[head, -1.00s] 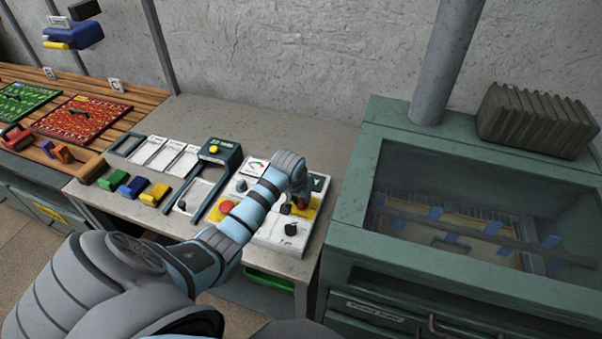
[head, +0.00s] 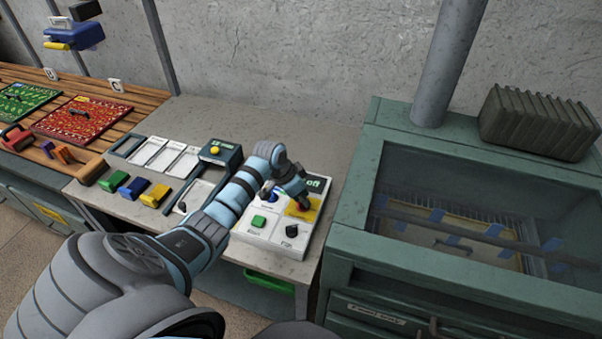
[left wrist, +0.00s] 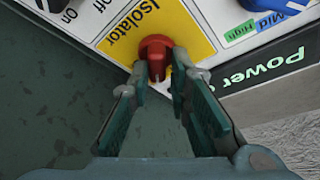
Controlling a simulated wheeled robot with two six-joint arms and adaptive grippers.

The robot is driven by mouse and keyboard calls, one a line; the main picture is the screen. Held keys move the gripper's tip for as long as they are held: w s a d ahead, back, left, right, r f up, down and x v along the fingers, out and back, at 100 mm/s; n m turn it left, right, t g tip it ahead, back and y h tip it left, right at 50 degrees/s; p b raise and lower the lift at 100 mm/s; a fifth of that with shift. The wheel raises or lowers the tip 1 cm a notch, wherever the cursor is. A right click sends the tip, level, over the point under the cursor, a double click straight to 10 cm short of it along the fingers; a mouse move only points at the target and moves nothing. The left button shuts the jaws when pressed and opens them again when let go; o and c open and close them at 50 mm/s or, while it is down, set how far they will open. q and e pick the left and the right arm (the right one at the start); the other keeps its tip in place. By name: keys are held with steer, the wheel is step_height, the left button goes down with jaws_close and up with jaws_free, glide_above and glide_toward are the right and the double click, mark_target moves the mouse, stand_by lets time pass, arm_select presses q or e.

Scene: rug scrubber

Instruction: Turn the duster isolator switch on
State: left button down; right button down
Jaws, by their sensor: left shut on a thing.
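The red isolator switch knob (left wrist: 155,55) stands on a yellow label reading "Isolator" in the left wrist view. My left gripper (left wrist: 157,88) is shut on the knob, with a fingertip on each side of it. In the head view my left gripper (head: 301,200) reaches down over the yellow isolator label (head: 307,213) on the white control panel (head: 266,239). The knob itself is hidden there by the gripper. My right gripper is not in view.
A green button (head: 258,221) and a black knob (head: 291,231) sit close to the gripper on the panel. A dark "Power" strip (left wrist: 265,78) borders the label. The green glass-topped cabinet (head: 345,235) stands to the right. The bench behind the panel is bare.

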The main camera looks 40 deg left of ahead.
arm_select(q)
steer(key=shift+d+f+m+h+b, duration=0.2)
steer(key=shift+m+h+b, duration=0.15)
steer(key=shift+m, duration=0.55)
steer(key=m+g+h+b, duration=0.1)
steer(key=m, duration=0.1)
steer(key=shift+f+m+b, duration=0.15)
steer(key=shift+m+b, duration=0.2)
steer(key=shift+m, duration=0.05)
steer(key=m+g+b, duration=0.1)
steer(key=m+b, duration=0.2)
steer(key=shift+d+f+h, duration=0.1)
steer(key=shift+h, duration=0.25)
steer(key=shift+s+m+g+b, duration=0.15)
steer(key=shift+m+g+b, duration=0.35)
steer(key=shift+m+b, duration=0.5)
steer(key=shift+m, duration=0.3)
steer(key=c, duration=1.6)
jaws_free()
steer(key=shift+s+r, duration=0.1)
steer(key=shift+r, duration=0.15)
steer(key=shift+w, duration=0.3)
